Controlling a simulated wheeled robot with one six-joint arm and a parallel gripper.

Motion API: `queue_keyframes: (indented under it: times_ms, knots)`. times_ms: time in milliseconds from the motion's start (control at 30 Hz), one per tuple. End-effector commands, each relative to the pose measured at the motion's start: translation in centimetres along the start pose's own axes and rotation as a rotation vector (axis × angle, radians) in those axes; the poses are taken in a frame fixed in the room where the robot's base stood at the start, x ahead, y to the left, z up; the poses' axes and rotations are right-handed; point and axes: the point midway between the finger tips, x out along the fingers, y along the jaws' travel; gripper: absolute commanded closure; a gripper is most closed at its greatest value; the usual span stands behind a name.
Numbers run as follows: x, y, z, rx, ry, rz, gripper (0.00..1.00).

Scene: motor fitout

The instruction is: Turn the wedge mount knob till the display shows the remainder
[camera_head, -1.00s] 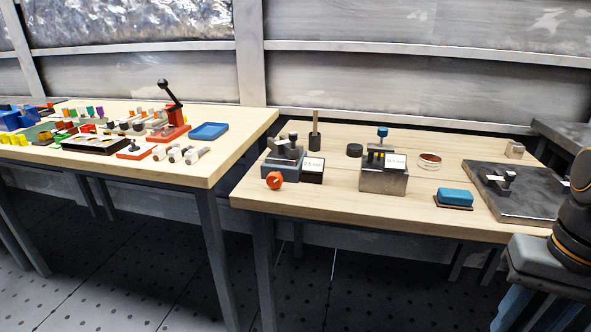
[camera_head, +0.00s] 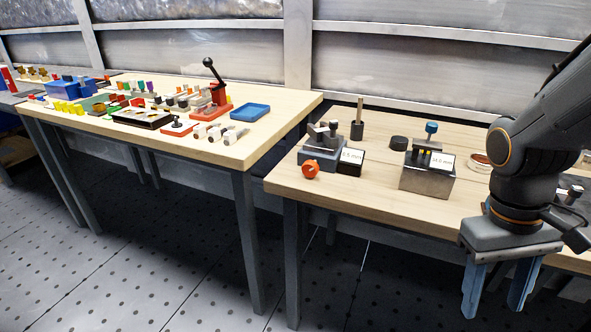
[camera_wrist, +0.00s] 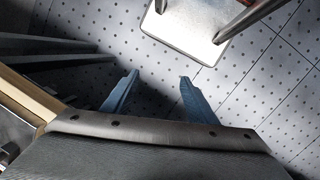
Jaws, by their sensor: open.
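An orange knob (camera_head: 310,169) sits at the front of a small grey-blue mount (camera_head: 323,153) on the right-hand table. A small white display (camera_head: 351,156) beside that mount carries a reading in mm, too small to read surely. A second, metal block (camera_head: 428,181) to its right has a blue knob (camera_head: 432,128) on top and its own white display (camera_head: 443,162). I cannot tell for certain which is the wedge mount. My gripper (camera_head: 494,306) is open and empty, pointing down in front of the table, well right of the orange knob. The wrist view shows its blue fingers (camera_wrist: 158,77) apart above the floor.
The right-hand wooden table (camera_head: 372,205) also holds a dark puck (camera_head: 398,143) and an upright rod (camera_head: 358,118). The left table (camera_head: 225,154) carries a blue tray (camera_head: 250,110), a black-handled lever press (camera_head: 212,92) and many small parts. Floor before both tables is clear.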

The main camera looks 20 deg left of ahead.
Motion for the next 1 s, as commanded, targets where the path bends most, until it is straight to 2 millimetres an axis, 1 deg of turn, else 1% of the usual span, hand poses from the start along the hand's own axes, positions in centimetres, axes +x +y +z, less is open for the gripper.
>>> queue_keyframes:
  times_ms: [33,133,167,233,267,300,367,400,467,500,567,600,667,700,767,800,900,1000]
  knots:
    - [-0.1,0.1,-0.1,-0.134,-0.063,0.071,0.47]
    - [-0.4,1.1,-1.3,-0.409,-0.183,0.244,0.47]
    - [-0.7,1.4,-1.9,-0.489,-0.216,0.3,0.47]
    - [-1.4,1.9,-3.8,-0.674,-0.29,0.438,0.47]
    - [-1.8,1.9,-4.8,-0.752,-0.319,0.5,0.47]
    - [-2.5,1.8,-6.3,-0.852,-0.354,0.586,0.47]
    - [-3.5,1.2,-8.9,-0.998,-0.403,0.72,0.47]
    - [-4.3,0.4,-10.8,-1.092,-0.432,0.814,0.47]
    - [-5.4,-1.4,-13.7,-1.228,-0.468,0.961,0.47]
    - [-6.2,-3.0,-15.7,-1.313,-0.486,1.064,0.47]
    - [-7.3,-6.1,-18.6,-1.435,-0.506,1.223,0.47]
    - [-8.0,-8.5,-20.3,-1.51,-0.514,1.331,0.47]
    - [-8.7,-12.5,-22.5,-1.608,-0.513,1.489,0.47]
    - [-9.1,-15.3,-23.7,-1.665,-0.508,1.591,0.47]
    - [-9.5,-19.3,-24.9,-1.732,-0.492,1.73,0.47]
    - [-9.7,-21.8,-25.4,-1.769,-0.479,1.812,0.47]
    - [-9.8,-26.8,-26.0,-1.832,-0.443,1.974,0.47]
    - [-9.8,-29.8,-26.2,-1.863,-0.414,2.071,0.47]
